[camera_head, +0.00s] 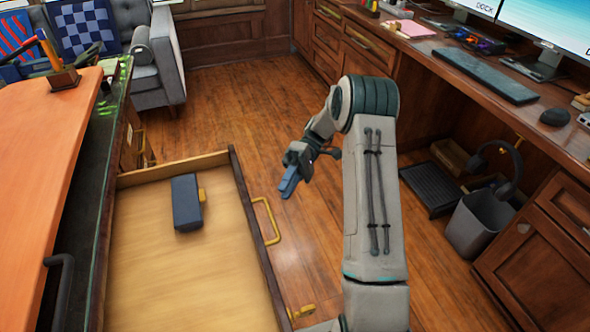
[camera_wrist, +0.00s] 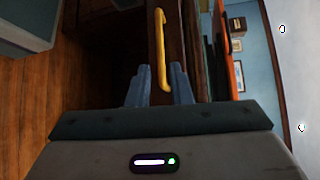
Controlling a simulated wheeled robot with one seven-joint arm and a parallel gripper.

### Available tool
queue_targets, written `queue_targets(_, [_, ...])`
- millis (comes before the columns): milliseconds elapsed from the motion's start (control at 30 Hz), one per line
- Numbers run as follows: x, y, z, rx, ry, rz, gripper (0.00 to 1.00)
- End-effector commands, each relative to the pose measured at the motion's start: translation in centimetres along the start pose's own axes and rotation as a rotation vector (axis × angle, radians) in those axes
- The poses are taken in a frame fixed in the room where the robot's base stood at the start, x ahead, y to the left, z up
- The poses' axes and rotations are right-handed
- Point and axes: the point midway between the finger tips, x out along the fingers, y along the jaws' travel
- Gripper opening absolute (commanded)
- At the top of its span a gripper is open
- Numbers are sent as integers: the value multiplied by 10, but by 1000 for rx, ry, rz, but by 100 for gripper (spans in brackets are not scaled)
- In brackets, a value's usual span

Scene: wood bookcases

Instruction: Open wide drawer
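The wide drawer (camera_head: 185,275) stands pulled out from the desk at left in the head view, its pale wooden inside showing. A yellow handle (camera_head: 266,222) is on its dark front. My gripper (camera_head: 288,188) is over the floor just beyond the front, up and right of the handle in the picture and apart from it there. In the wrist view, my gripper (camera_wrist: 160,72) has its two blue fingers spread, with a yellow handle (camera_wrist: 159,40) appearing between and ahead of them. I cannot tell its exact depth, and no grip shows.
A dark blue block-like object (camera_head: 185,203) lies in the drawer. A second yellow fitting (camera_head: 301,312) shows near the front's lower end. A grey bin (camera_head: 480,225) and black footrest (camera_head: 430,188) stand under the right desk. Wooden floor (camera_head: 245,110) is clear between the desks.

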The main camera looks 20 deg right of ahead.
Motion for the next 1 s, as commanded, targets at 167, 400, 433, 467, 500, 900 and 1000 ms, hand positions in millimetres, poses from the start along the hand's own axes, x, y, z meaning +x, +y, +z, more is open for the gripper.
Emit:
queue_targets(167, [-27, -3, 1, -1, 0, -5, 19])
queue_targets(400, [-44, -2, 1, -1, -1, -3, 19])
queue_targets(433, [-45, -2, 1, 0, 0, -2, 19])
queue_targets(467, [-46, -1, 1, 1, 0, -3, 19])
queue_targets(500, [-47, -1, 1, 1, 1, -3, 19])
queue_targets(900, [-48, 0, 0, 0, 1, -1, 19])
queue_targets(1000, [-48, 0, 0, 0, 1, -1, 19])
